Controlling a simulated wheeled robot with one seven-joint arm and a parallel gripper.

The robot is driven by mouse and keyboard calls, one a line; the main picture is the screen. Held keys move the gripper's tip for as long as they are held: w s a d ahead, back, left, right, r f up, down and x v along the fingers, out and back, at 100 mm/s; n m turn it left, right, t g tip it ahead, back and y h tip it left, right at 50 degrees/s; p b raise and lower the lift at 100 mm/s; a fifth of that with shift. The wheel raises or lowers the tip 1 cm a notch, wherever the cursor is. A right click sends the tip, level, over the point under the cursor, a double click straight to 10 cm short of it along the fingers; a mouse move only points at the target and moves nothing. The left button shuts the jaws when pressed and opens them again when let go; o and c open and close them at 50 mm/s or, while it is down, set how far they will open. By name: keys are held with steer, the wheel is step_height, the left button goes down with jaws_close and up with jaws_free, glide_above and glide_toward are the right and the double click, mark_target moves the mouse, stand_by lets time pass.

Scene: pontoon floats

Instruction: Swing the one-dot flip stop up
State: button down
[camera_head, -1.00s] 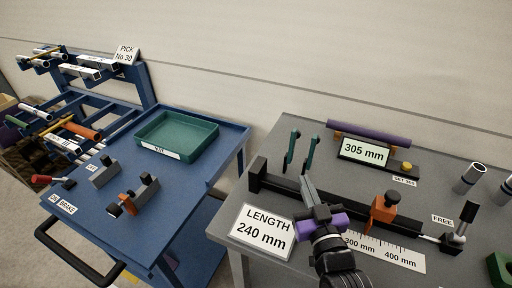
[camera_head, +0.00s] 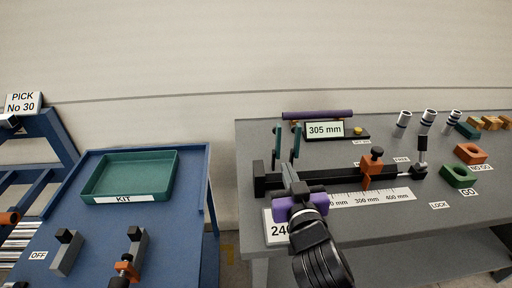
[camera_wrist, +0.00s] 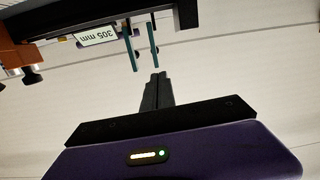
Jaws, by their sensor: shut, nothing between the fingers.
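Two slim teal flip stops stand upright side by side at the left end of the black rail (camera_head: 335,175): a left one (camera_head: 277,146) and a right one (camera_head: 296,143). Both also show in the wrist view, as a left bar (camera_wrist: 130,48) and a right bar (camera_wrist: 154,40). Their dots are too small to read, so I cannot tell which has one dot. My gripper (camera_head: 287,166) is shut and empty, its tip near the stops in the head view. In the wrist view its fingertips (camera_wrist: 158,78) appear just below the right bar, with a small visible gap.
An orange clamp block (camera_head: 371,170) sits on the rail. A 305 mm display (camera_head: 325,129) and a purple tube (camera_head: 318,115) lie behind the stops. A length card (camera_head: 276,228) is partly hidden by my wrist. A blue cart with a green tray (camera_head: 171,172) stands left.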

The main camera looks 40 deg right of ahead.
steer(key=p, duration=0.4)
glide_toward(278, 136)
steer(key=shift+m, duration=0.4)
steer(key=x, duration=0.7)
steer(key=shift+f, duration=0.3)
steer(key=shift+a, duration=0.1)
steer(key=shift+r, duration=0.1)
steer(key=shift+w+d+r+g+p, duration=0.3)
steer(key=shift+w+g+p, duration=0.1)
steer(key=shift+p, duration=0.75)
steer(key=shift+f, duration=0.15)
steer(key=shift+w+d, duration=0.1)
